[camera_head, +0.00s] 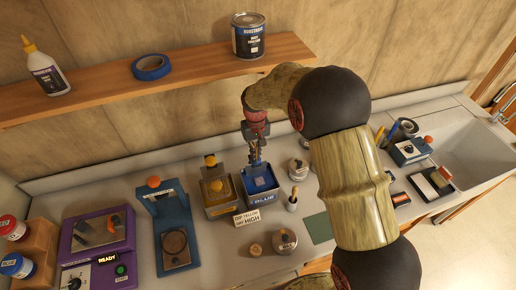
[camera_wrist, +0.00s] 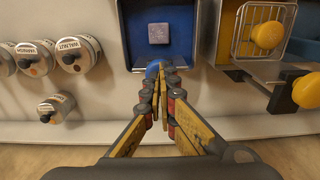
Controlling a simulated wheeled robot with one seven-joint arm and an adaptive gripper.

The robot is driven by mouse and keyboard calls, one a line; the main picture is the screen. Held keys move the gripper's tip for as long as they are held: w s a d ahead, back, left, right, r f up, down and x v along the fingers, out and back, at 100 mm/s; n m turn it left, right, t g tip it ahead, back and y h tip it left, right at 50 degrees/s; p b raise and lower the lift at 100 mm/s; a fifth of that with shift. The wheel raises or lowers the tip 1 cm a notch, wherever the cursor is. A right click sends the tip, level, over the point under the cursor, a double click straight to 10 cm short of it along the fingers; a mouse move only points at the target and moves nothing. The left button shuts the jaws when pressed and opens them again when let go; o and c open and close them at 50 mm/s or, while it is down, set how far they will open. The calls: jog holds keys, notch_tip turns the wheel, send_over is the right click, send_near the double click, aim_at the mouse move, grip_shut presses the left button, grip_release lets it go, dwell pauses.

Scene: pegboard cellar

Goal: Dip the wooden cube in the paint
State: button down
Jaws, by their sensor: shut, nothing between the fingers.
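A small greyish-lilac block (camera_wrist: 158,33), apparently the cube, shows within the blue paint tank (camera_wrist: 135,62) in the wrist view. In the head view the tank, marked BLUE (camera_head: 262,199), stands mid-counter, with a pale square (camera_head: 261,182) inside. My gripper (camera_head: 256,162) points down at the tank's wall-side edge. In the wrist view its fingertips (camera_wrist: 161,68) are together and empty, beside a blue rounded part (camera_wrist: 152,69) that they partly hide. I cannot tell whether they touch it.
A yellow tank (camera_head: 220,207) with a wire basket (camera_wrist: 242,42) and yellow knobs stands beside the blue one. A sign (camera_head: 246,218) leans in front. A wooden shelf (camera_head: 190,75) overhangs the counter's back.

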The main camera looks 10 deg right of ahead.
notch_tip(320, 180, up, 8)
jog(key=p, duration=0.4)
jog(key=shift+r, duration=0.15)
dwell(1.0)
notch_tip(320, 180, up, 5)
jog(key=p, duration=0.3)
dwell(0.4)
dwell(0.5)
jog(key=s+d+t+b, duration=0.2)
jog(key=s+d+b, duration=0.2)
jog(key=s+b, duration=0.3)
jog(key=s+d+f+m+t+b, duration=0.1)
jog(key=s+d+b, duration=0.3)
jog(key=s+b, duration=0.4)
jog(key=s+d+f+m+t+b, duration=0.1)
jog(key=s+d+b, duration=0.3)
jog(key=s, duration=1.3)
jog(key=t+b, duration=0.1)
jog(key=b, duration=0.2)
jog(key=shift+d+f+t+b, duration=0.25)
jog(key=shift+t+b, duration=0.05)
jog(key=shift+b, duration=0.1)
